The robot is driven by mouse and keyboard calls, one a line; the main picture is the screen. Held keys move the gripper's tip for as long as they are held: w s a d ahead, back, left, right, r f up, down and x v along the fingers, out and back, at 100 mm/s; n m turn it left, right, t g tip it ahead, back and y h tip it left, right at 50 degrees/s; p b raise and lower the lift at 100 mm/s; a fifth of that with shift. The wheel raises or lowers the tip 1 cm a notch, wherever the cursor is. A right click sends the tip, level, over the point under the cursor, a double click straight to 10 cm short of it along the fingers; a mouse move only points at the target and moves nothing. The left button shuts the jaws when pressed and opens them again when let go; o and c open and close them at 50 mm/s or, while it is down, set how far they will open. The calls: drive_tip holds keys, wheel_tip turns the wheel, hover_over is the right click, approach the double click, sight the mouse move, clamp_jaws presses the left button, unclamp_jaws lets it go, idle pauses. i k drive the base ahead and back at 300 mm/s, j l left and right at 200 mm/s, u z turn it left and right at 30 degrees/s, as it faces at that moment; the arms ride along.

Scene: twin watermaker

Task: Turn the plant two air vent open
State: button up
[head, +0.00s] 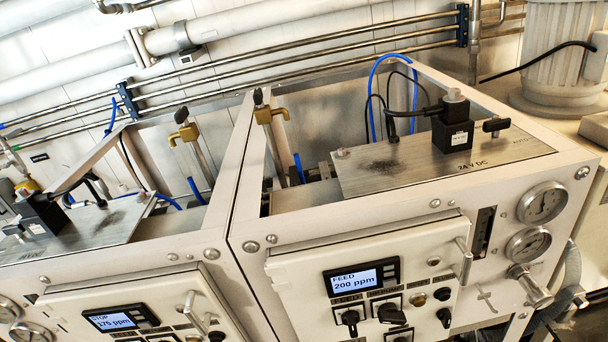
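Two white watermaker plants stand side by side, one at right (330,240) and one at left (215,245). No number shows on either. Two brass valves with dark upright handles stand on thin metal pipes, one by the right plant (264,115) and one over the left plant (184,133). A small black handle (495,126) also sits on the right plant's steel top plate, beside a black solenoid block (453,130). No label marks any of these as the air vent, so I cannot tell which it is. My gripper is not in view.
The right panel has a display (361,280) reading FEED 200 ppm, knobs, and gauges (541,203). The left display (113,319) reads STOP 175 ppm. Blue hoses (376,85) and black cables rise behind. Pipes (300,50) run along the back wall.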

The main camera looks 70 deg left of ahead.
sight(257, 95)
drive_tip(key=u, duration=1.55)
